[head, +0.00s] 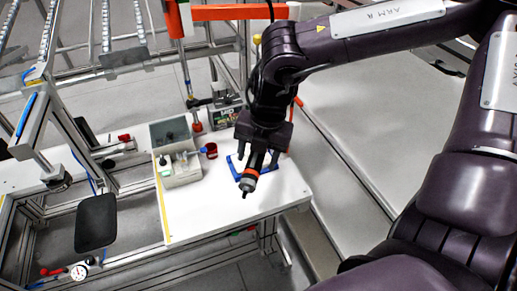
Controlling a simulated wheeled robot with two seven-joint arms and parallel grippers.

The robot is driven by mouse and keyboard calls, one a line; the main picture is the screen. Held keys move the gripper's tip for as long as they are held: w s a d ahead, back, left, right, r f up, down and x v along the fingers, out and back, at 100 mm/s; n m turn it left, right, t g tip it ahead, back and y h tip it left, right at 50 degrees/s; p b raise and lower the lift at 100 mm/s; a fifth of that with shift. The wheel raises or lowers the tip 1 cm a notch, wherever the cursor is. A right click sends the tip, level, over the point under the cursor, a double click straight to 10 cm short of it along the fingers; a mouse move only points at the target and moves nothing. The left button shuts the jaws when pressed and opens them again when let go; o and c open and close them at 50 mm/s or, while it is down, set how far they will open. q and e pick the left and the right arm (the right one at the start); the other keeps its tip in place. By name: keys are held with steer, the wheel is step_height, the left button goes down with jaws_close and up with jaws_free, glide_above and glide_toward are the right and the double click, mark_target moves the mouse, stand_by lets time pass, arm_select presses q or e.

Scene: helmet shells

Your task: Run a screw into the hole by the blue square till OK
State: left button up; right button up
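My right gripper (264,138) comes in from the right above the white work table (215,215). It is shut around a dark screwdriver-like tool (256,160) with an orange-red ring, its black tip pointing down over the table. Behind the tool is a blue frame-like piece (235,169) on the table, partly hidden by the tool and gripper. I cannot make out a screw, a hole or a blue square. A small device with a green and dark face (224,118) stands at the table's back, its text too small to read. My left gripper is not in view.
A grey bin (171,131) and a light tray with small bottles (180,172) stand at the table's back left. A red cup (211,150) is beside them. An orange-red bar (235,12) crosses above. The table's front left is clear. A black pad (96,222) is left of it.

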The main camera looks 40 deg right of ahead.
steer(key=shift+w+r, duration=0.1)
jaws_close()
steer(key=shift+s+a+b, duration=0.3)
steer(key=shift+a+b, duration=0.1)
steer(key=shift+a, duration=0.25)
steer(key=s+a, duration=0.1)
steer(key=a+b, duration=0.1)
steer(key=a, duration=0.1)
steer(key=s+a+b, duration=0.1)
steer(key=a, duration=0.1)
steer(key=shift+s+a, duration=0.1)
steer(key=shift+s, duration=0.25)
